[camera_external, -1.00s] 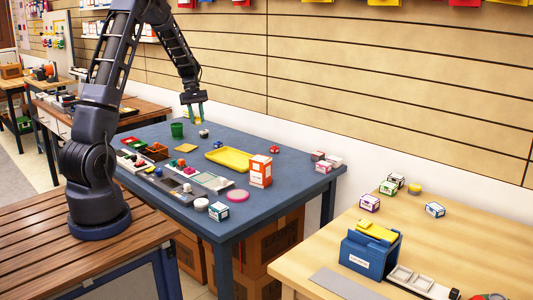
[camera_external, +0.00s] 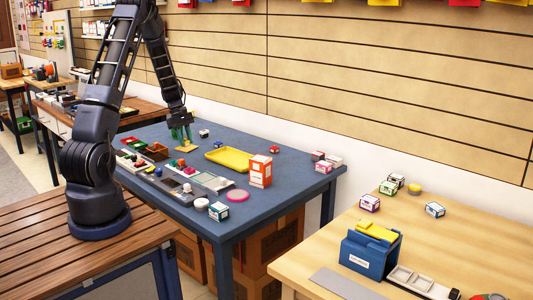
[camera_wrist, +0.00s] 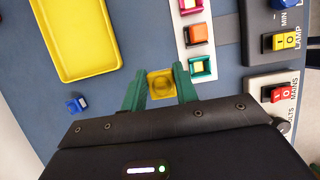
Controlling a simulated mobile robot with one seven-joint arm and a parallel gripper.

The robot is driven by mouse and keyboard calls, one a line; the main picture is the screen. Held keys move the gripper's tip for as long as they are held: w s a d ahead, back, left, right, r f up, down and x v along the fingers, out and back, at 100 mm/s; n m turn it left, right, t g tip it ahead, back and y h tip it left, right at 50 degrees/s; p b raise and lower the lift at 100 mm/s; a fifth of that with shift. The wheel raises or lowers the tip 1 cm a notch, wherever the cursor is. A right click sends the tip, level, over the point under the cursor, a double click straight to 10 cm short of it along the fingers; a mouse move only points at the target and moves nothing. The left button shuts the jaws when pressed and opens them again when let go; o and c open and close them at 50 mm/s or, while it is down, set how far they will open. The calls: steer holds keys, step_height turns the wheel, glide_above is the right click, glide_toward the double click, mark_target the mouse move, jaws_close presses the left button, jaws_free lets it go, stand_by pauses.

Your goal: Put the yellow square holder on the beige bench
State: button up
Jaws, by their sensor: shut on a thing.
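The yellow square holder (camera_wrist: 161,84) is a small flat square with a round recess, between my gripper's two green fingers in the wrist view. My gripper (camera_wrist: 160,88) is shut on it. In the external view my gripper (camera_external: 181,142) is low at the left part of the blue table, and the holder is mostly hidden by the fingers. I cannot tell whether it still touches the table. The beige bench (camera_external: 325,237) is the light wooden one at the lower right, well apart from my gripper.
The blue table (camera_external: 270,205) carries a yellow tray (camera_external: 229,159), an orange-white box (camera_external: 261,171), a pink disc (camera_external: 238,195) and switch panels close by (camera_wrist: 285,42). The beige bench holds a blue bin (camera_external: 370,252), several small boxes and a grey plate (camera_external: 345,284). Its middle has free room.

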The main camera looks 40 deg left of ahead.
steer(key=shift+f, duration=3.6)
steer(key=shift+f, duration=0.15)
steer(key=o, duration=1)
steer(key=shift+o, duration=0.2)
steer(key=v, duration=1.2)
